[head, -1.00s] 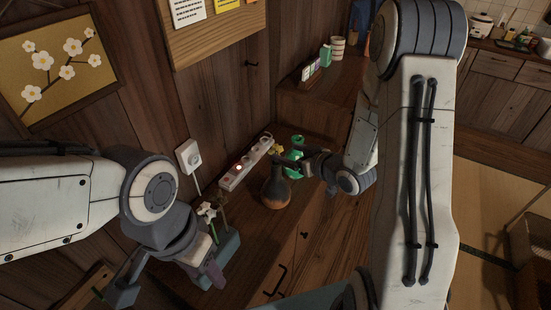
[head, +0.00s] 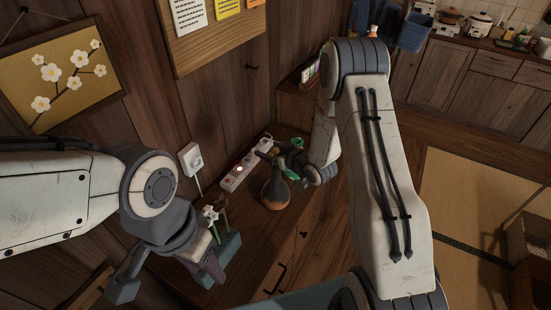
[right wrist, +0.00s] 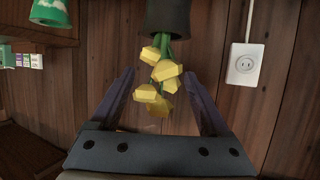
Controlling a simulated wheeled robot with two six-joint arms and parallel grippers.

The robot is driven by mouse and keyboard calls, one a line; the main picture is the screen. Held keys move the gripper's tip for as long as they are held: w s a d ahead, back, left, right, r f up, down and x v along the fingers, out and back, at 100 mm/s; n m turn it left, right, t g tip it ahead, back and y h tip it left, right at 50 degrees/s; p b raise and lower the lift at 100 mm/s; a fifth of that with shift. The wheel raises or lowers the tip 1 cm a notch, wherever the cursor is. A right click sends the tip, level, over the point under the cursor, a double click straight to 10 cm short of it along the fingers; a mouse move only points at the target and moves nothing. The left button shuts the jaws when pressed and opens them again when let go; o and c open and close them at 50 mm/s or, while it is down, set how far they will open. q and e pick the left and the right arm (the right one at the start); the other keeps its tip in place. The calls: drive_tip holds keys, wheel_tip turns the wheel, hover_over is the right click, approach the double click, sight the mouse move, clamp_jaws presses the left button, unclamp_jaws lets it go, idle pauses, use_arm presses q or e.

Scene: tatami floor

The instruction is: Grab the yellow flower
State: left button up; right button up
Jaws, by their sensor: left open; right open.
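The yellow flowers (right wrist: 160,80) show in the right wrist view as a cluster of yellow blooms on green stems. The stems come out of a dark vase (right wrist: 168,18), whose rounded brown body (head: 275,192) stands on the wooden cabinet in the head view. My right gripper (right wrist: 163,98) is open, with the blooms between its fingers in the picture; I cannot tell if they touch. In the head view my right gripper (head: 283,163) is by the vase top, and the blooms are largely hidden there. My left gripper (head: 166,280) is open and empty at lower left.
A white power strip (head: 240,170) lies behind the vase along the wall. A white flower (head: 210,214) and a teal box (head: 228,246) are near my left gripper. A wall socket (head: 192,160) and a green cup (right wrist: 50,12) are nearby.

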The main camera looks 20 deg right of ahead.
drive_tip(key=shift+c, duration=0.3)
clamp_jaws()
